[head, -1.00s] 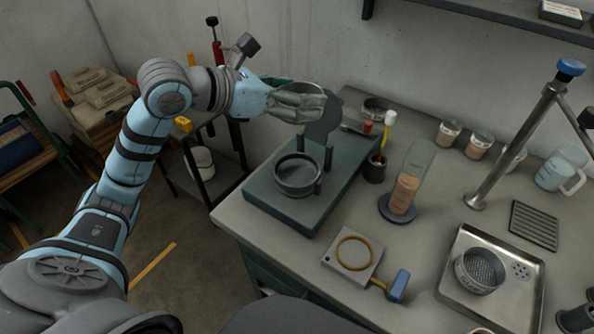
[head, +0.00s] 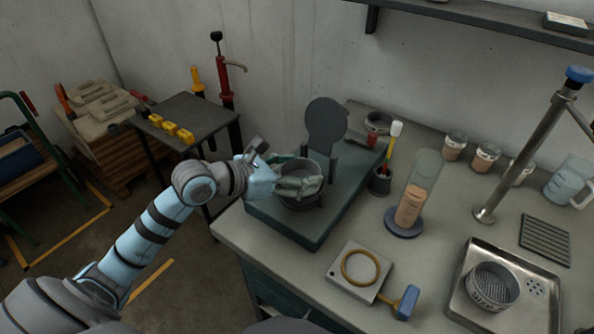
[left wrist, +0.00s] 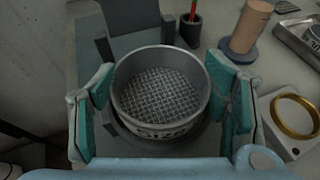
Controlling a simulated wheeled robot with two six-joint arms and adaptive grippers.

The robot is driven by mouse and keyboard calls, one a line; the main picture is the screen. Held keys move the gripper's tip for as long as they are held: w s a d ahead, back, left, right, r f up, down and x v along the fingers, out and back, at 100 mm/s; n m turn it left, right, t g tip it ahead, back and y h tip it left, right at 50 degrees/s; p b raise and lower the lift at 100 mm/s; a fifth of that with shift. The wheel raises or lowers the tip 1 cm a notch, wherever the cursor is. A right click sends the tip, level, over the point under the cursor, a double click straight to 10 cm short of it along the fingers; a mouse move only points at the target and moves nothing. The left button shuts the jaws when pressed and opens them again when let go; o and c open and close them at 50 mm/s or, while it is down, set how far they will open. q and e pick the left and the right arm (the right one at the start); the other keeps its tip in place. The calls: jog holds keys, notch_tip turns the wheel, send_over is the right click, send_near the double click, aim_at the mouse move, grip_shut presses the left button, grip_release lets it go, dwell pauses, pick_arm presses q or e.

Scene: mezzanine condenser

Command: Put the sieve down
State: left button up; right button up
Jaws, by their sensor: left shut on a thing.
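My left gripper (head: 297,187) is shut on a grey round sieve (left wrist: 160,92) with a mesh floor, one green-padded finger on each side of its wall. The holder's dark ring (left wrist: 125,145) shows below the sieve in the left wrist view. I cannot tell whether the sieve touches it. My right gripper is not in view.
A dark round plate (head: 325,125) stands upright behind the sieve. A cup with tools (head: 380,182) and a measuring cylinder (head: 413,200) stand to the right. A square block with a yellow ring (head: 358,270) lies in front. Another sieve (head: 490,287) sits in a metal tray (head: 545,262).

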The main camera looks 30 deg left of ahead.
pick_arm(q)
jog(key=o, duration=1.2)
jog(key=shift+r, duration=0.1)
jog(key=shift+s+a+r+p, duration=0.1)
jog(key=shift+r+p, duration=0.05)
jog(key=shift+p, duration=0.15)
jog(key=shift+s+a+r, duration=0.1)
jog(key=shift+s+a, duration=0.15)
jog(key=shift+s, duration=0.05)
jog(key=p+v, duration=1.1)
jog(key=p, duration=0.1)
